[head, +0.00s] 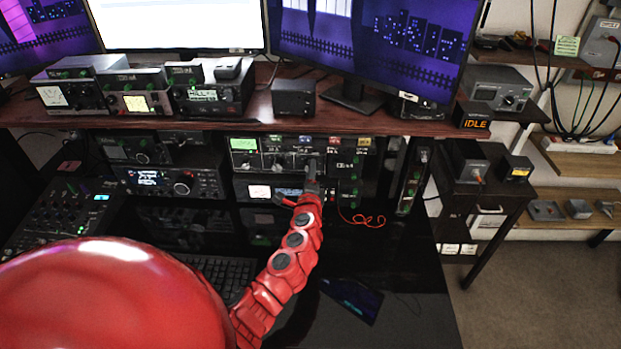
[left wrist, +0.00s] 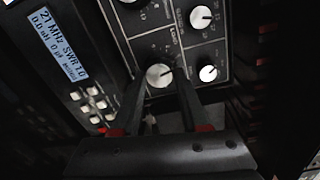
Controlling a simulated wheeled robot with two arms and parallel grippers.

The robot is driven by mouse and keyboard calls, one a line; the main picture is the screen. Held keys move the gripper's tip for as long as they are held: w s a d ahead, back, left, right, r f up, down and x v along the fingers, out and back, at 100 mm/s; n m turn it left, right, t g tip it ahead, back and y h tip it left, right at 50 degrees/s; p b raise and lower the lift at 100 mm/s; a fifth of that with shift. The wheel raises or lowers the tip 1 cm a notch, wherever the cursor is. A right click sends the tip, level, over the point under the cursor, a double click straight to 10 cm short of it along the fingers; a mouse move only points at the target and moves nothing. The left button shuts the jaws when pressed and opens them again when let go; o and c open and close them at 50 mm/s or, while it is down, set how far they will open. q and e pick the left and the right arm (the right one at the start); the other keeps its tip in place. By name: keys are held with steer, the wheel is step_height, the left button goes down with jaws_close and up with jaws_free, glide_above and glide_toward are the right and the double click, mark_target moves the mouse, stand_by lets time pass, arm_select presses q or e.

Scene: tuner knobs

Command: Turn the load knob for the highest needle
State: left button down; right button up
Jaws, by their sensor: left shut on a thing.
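The tuner (head: 303,142) is the black unit under the shelf, with a green-lit meter (head: 243,144) at its left; the needle is too small to read. In the left wrist view a round silver knob (left wrist: 159,75) with a dark pointer line sits between my fingertips; it looks like the load knob, its label hard to read. My left gripper (head: 312,176), on the red arm, reaches the tuner's front and is shut on this knob, also seen in the left wrist view (left wrist: 160,84). It hides part of the panel. My right gripper is out of view.
Other silver knobs (left wrist: 202,17) stand close by on the panel. A lit display (left wrist: 56,45) reads about 21 MHz and SWR 1.0. A radio with a pale meter (head: 260,191) sits below the tuner. A red cable (head: 362,217) hangs to the right. The shelf edge (head: 200,124) overhangs.

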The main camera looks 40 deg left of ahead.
arm_select(q)
steer(key=shift+f+n+b, duration=0.1)
steer(key=shift+n+b, duration=0.9)
steer(key=shift+n, duration=0.8)
steer(key=shift+c, duration=2.1)
jaws_free()
steer(key=shift+s, duration=0.1)
steer(key=b+v, duration=0.1)
steer(key=v, duration=1.6)
steer(key=shift+r, duration=0.3)
